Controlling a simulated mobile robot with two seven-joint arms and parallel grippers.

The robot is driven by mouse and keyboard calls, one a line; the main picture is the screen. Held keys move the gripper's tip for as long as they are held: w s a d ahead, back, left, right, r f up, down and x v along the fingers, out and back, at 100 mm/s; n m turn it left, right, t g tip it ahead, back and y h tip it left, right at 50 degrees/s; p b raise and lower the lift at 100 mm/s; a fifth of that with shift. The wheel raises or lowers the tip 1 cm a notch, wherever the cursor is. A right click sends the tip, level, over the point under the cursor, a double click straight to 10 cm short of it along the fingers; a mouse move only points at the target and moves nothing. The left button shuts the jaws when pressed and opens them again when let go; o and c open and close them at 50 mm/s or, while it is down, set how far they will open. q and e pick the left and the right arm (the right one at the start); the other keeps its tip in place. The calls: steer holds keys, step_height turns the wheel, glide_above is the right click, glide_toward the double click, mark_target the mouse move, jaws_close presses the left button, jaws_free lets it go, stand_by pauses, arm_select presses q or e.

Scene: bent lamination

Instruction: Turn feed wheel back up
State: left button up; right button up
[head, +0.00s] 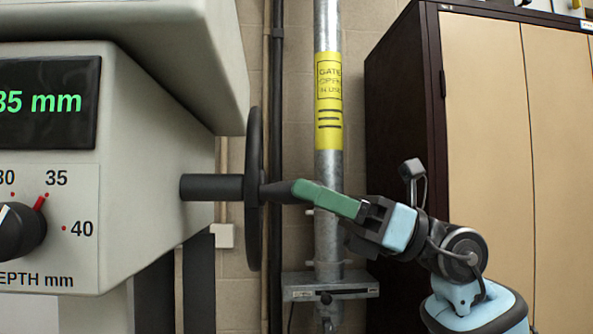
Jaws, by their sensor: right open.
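The feed wheel (254,188) is a thin black disc seen nearly edge-on. It sits on a dark horizontal shaft (211,187) that comes out of the side of the pale machine (163,140). My right gripper (283,191) reaches in from the right, with a green length (328,199) leading to a dark narrow end at the wheel's middle. It is open. Whether it touches the wheel or its hub cannot be told, as the dark parts merge. Marks on the wheel showing its turn are not visible. My left gripper is not in view.
The display (48,102) reads 35 mm, perhaps with its left part cut off. A grey post (328,150) with a yellow sign (328,98) stands behind my right gripper. A brown and beige cabinet (487,130) stands at right.

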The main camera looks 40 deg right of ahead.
mark_target(279, 188)
steer(key=shift+p+x, duration=0.4)
steer(key=shift+x, duration=1)
steer(key=shift+c, duration=0.2)
jaws_close()
